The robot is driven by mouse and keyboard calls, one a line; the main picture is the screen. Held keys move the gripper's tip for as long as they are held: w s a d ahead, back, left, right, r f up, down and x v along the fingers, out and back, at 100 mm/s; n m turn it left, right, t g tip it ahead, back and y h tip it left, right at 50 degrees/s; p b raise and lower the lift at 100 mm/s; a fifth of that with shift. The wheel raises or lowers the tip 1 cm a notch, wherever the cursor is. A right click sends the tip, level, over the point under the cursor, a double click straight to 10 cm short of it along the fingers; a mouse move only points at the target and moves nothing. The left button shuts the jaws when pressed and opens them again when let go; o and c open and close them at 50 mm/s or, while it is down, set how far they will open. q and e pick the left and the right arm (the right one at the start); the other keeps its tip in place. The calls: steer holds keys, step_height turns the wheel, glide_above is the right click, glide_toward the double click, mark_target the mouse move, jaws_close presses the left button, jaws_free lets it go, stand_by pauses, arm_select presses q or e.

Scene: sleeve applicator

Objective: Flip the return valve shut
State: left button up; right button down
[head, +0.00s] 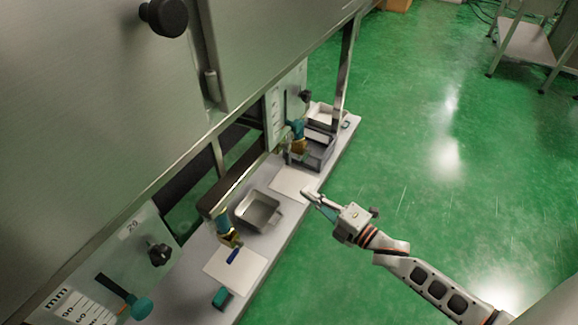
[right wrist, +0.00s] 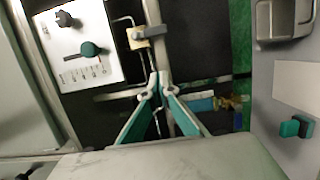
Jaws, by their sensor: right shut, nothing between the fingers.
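In the head view, a brass valve fitting with a blue-teal part (head: 226,226) stands at the near part of the bench, below the machine. A second brass and teal fitting (head: 297,134) is farther along. I cannot tell which is the return valve, nor how its handle is set. In the right wrist view, a brass fitting with a blue body (right wrist: 232,103) lies right of the fingers, apart from them. My right gripper (head: 308,195) is shut and empty over the bench's right edge; its fingers meet in the right wrist view (right wrist: 158,80). My left gripper is not in view.
The narrow bench (head: 289,233) holds a metal tray (head: 275,217), white sheets (head: 250,272), a teal block (head: 221,297) and a grey bin (head: 318,153). Machine panels with scales and knobs (head: 159,254) overhang on the left. Green floor on the right is mostly clear.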

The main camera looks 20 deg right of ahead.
mark_target(287, 154)
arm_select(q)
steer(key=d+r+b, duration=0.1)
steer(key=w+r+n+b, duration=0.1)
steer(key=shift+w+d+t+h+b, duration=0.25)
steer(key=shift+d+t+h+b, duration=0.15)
arm_select(e)
steer(key=w+a, duration=0.1)
steer(key=w, duration=1)
steer(key=shift+w, duration=0.35)
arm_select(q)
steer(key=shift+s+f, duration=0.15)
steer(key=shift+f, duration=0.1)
